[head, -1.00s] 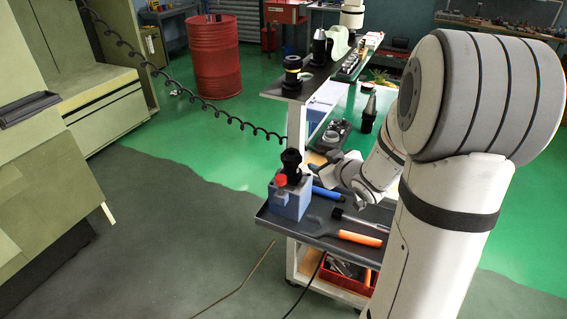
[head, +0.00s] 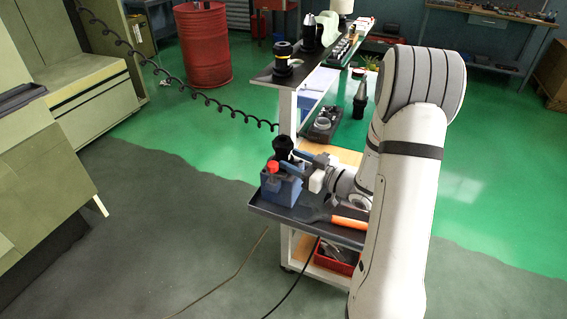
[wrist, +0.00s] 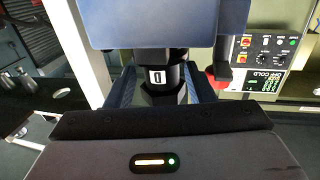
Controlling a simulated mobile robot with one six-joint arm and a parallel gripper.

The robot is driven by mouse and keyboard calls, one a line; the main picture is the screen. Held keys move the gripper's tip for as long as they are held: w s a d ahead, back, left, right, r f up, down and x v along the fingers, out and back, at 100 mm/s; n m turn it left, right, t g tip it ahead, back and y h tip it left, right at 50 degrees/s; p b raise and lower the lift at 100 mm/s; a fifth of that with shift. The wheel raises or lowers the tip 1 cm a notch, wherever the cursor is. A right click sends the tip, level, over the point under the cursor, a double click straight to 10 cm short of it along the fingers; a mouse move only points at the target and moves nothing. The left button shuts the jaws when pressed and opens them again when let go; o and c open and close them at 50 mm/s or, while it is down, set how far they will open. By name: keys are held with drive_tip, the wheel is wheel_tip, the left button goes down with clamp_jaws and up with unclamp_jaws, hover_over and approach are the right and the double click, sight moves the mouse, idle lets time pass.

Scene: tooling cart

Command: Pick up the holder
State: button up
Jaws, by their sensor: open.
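The holder (head: 283,147) is a black, round-topped tool holder standing upright in a blue block (head: 281,188) on the cart's near tray. In the wrist view the holder (wrist: 161,75) shows dark with a small white label, against the blue block (wrist: 165,25). My gripper (head: 293,161) reaches in from the right at the holder's height. In the wrist view its fingers (wrist: 160,90) are apart, one on each side of the holder. I cannot tell whether they touch it. The holder's lower end is hidden in the block.
A red knob (head: 272,166) sits on the block's front, close to my fingers. An orange-handled tool (head: 350,222) lies on the tray (head: 280,211). Another black holder (head: 282,62) stands on the upper shelf. Green and grey floor is clear left of the cart.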

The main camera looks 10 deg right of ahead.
drive_tip(key=p+x, duration=0.1)
drive_tip(key=x, duration=0.3)
drive_tip(key=shift+a+r, duration=0.1)
drive_tip(key=shift+c, duration=0.4)
clamp_jaws()
drive_tip(key=shift+r, duration=0.1)
